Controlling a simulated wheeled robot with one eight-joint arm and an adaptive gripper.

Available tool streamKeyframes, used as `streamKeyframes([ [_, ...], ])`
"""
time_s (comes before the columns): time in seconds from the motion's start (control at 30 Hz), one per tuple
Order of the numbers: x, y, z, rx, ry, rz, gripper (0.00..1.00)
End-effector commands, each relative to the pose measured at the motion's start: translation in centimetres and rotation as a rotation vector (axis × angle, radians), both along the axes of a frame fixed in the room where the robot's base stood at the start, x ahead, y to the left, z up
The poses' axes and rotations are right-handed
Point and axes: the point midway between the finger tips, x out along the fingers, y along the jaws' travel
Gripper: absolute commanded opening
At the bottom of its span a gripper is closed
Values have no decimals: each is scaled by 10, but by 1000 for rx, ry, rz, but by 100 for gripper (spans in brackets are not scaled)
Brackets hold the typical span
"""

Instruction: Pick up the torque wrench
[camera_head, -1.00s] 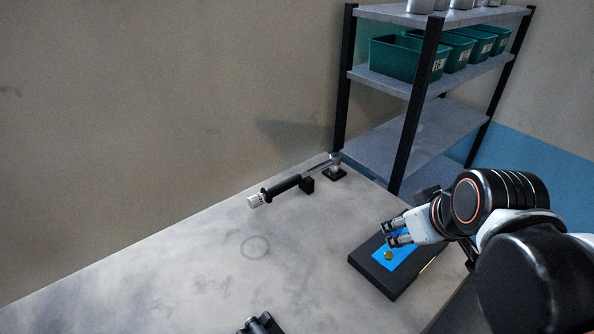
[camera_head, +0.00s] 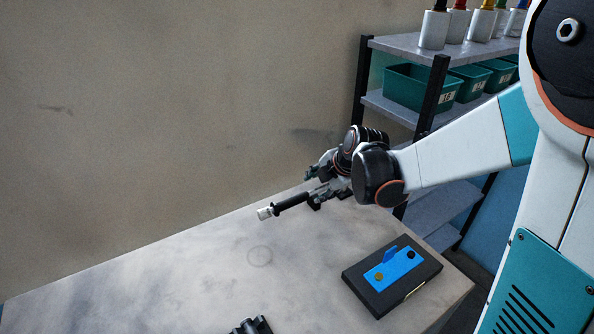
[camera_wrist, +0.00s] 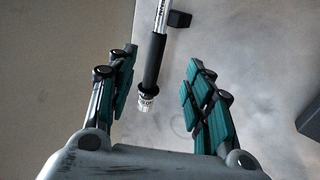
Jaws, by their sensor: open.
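The torque wrench (camera_head: 291,201) lies near the back right of the table, with a black grip and a pale ribbed end cap pointing left. In the wrist view the wrench (camera_wrist: 154,62) runs between my fingers, cap toward the palm and silver shaft away. A small black support block (camera_wrist: 179,19) is beside its shaft. My gripper (camera_wrist: 160,60) is open, one teal-padded finger on each side of the wrench with visible gaps. In the head view my gripper (camera_head: 314,182) is at the shaft end. My arm hides the wrench's far end there.
A black box with a blue panel (camera_head: 395,268) sits at the table's right. A dark part (camera_head: 250,326) is at the front edge. A shelf rack (camera_head: 410,105) with green bins stands behind. The table's left and middle (camera_head: 170,275) are clear.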

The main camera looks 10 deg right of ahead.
Motion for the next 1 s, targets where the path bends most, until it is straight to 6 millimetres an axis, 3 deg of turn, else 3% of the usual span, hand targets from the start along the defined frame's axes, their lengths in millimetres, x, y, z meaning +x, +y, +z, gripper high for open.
streamKeyframes([
  [0.17, 10, 2, -15, -12, -4, 23, 47],
  [0.5, 42, 13, -64, -11, -4, 20, 47],
  [0.83, 54, 17, -79, -10, -3, 21, 47],
  [1.0, 68, 23, -99, -10, -3, 21, 47],
])
